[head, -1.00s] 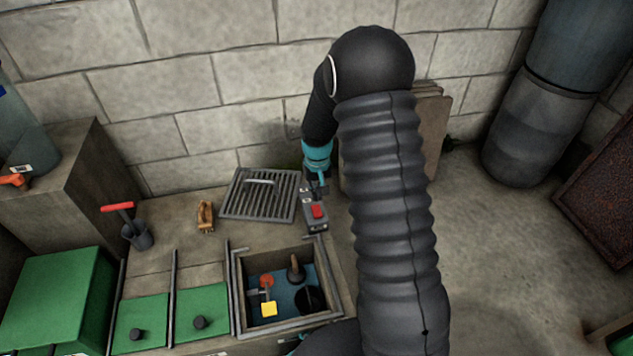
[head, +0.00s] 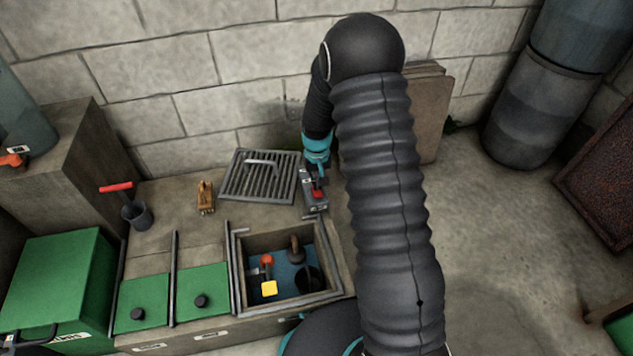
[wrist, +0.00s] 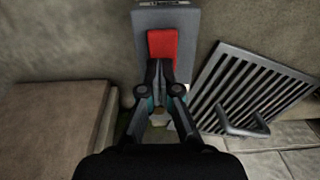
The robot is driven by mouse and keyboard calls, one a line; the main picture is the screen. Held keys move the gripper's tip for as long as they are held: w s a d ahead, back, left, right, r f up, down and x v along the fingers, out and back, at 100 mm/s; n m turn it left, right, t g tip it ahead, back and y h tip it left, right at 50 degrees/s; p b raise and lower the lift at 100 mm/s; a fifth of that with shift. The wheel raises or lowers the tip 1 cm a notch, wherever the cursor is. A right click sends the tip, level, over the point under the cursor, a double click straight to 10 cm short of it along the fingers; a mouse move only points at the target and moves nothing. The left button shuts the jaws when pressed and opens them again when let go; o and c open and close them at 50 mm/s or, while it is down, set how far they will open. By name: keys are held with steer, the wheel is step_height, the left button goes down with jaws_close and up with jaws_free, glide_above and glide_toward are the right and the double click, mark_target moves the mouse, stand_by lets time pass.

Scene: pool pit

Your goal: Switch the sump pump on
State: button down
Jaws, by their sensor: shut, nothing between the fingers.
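The switch box (head: 315,205) is a small grey box with a red rocker (head: 318,194), on the concrete ledge right of the grate. In the wrist view the red rocker (wrist: 162,44) sits on the grey box (wrist: 182,18). My gripper (head: 316,186) points down over the box. In the wrist view my gripper (wrist: 161,68) is shut and empty, its fingertips at the near end of the rocker and overlapping it. I cannot tell whether they touch it or which way the rocker is set. The fingers hide part of the box.
A slotted metal grate (head: 240,188) lies left of the box. In front is an open pit (head: 238,282) with water, a red float and a yellow block. A wooden brush (head: 205,197) and a dark pot (head: 136,214) stand left. Boards (head: 428,120) lean on the wall.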

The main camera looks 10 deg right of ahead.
mark_target(318, 191)
steer(key=shift+s+f, duration=0.15)
steer(key=shift+f, duration=0.05)
steer(key=shift+s+r, duration=0.25)
steer(key=shift+s, duration=0.45)
steer(key=shift+r, duration=0.1)
step_height(318, 191, up, 14)
steer(key=p, duration=0.3)
steer(key=shift+p, duration=0.3)
steer(key=shift+w+a, duration=0.4)
steer(key=shift+w, duration=0.3)
